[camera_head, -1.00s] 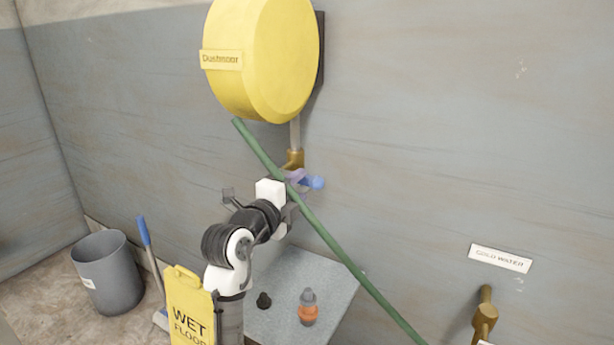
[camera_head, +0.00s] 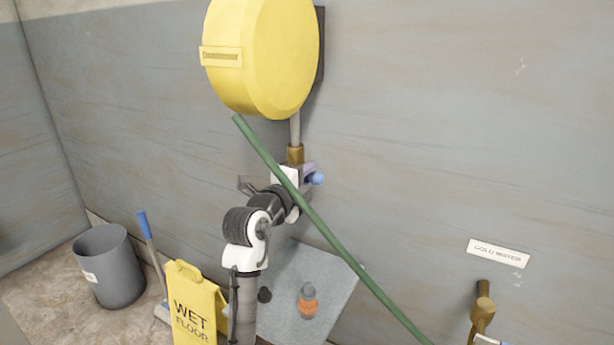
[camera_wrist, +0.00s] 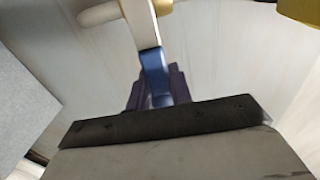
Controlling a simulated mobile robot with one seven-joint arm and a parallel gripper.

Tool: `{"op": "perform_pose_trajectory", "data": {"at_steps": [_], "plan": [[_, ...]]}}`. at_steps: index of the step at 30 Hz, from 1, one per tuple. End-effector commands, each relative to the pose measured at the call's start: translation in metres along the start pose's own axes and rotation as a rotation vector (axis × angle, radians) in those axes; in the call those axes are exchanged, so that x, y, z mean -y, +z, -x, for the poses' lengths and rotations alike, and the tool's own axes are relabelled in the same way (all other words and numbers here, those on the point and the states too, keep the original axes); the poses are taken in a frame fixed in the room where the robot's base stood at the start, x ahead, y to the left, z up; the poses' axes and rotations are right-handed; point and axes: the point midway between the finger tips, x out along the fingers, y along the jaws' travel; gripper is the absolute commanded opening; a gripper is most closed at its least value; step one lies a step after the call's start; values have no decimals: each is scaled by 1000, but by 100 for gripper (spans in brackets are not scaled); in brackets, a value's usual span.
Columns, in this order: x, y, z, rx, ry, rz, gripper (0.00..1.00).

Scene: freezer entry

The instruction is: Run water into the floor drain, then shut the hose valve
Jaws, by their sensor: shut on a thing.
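The blue valve handle (camera_head: 317,179) sits below the brass fitting (camera_head: 295,153) under the yellow hose reel (camera_head: 262,60). My gripper (camera_head: 309,173) is at the handle, its purple fingers closed around it. In the wrist view the blue handle (camera_wrist: 154,72) lies between the fingers (camera_wrist: 158,97). The floor drain and the hose's far end are not in view, and no water shows.
A grey bin (camera_head: 108,268), a blue-handled tool (camera_head: 148,240) and a yellow wet-floor sign (camera_head: 190,308) stand at lower left. A grey tabletop (camera_head: 325,275) bears an orange-and-grey bottle (camera_head: 308,302) and a small dark object (camera_head: 265,295). A brass tap (camera_head: 482,312) is at lower right.

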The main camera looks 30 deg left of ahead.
Motion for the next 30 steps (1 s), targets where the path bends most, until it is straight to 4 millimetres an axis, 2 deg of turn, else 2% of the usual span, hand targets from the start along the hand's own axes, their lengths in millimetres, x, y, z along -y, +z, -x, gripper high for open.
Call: {"op": "perform_pose_trajectory", "data": {"at_steps": [14,30], "plan": [[4,0,0,0,-1,50,0],[35,8,0,-1,-1,457,0]]}}
